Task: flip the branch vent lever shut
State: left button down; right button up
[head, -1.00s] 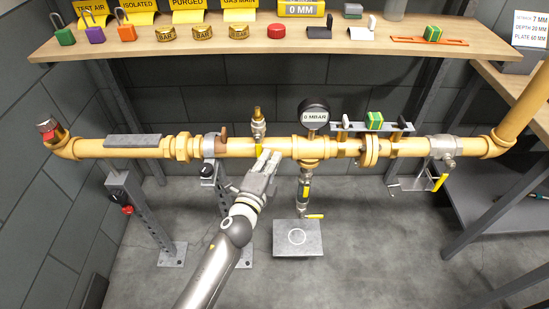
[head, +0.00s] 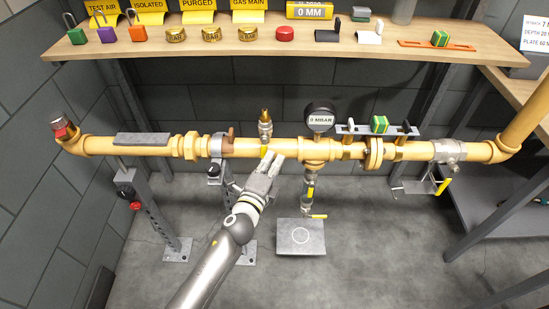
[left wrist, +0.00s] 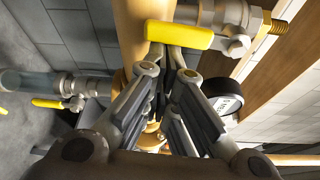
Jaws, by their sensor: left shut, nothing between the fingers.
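A small valve with a brass top (head: 265,125) stands on the yellow pipe (head: 240,149). Its yellow lever (head: 264,152) points down the pipe's front; in the left wrist view the lever (left wrist: 180,35) crosses just ahead of my fingertips. My left gripper (head: 274,158) is shut and empty, close below and right of this lever; I cannot tell whether it touches. Another yellow lever (head: 318,215) sticks out right from the vertical branch (head: 308,190) below the gauge, and it shows at left in the wrist view (left wrist: 47,102). My right gripper is not in view.
The pressure gauge (head: 320,118) stands on the pipe right of my left gripper. A grey plate (head: 285,245) lies under the branch. A wooden shelf (head: 200,50) with tags, locks and caps runs above the pipe. The floor in front is mostly clear.

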pick_arm(q)
jog(key=a+m+y+p, duration=0.1)
jog(key=a+m+p, duration=0.1)
jog(key=p, duration=0.3)
jog(key=a+r+m+g+y+p, duration=0.1)
jog(key=a+m+p, duration=0.1)
jog(key=m+p, duration=0.2)
jog(key=a+r+m+g+y+p, duration=0.1)
jog(key=a+m+y+p, duration=0.1)
jog(key=m+p, duration=0.2)
jog(key=shift+a+p, duration=0.3)
jog(key=shift+p, duration=1.05)
jog(key=shift+a+m, duration=0.1)
jog(key=shift+m, duration=0.3)
jog(key=shift+f, duration=0.2)
jog(key=shift+d+r+p, duration=0.35)
jog(key=shift+d+r, duration=0.1)
jog(key=shift+d, duration=0.25)
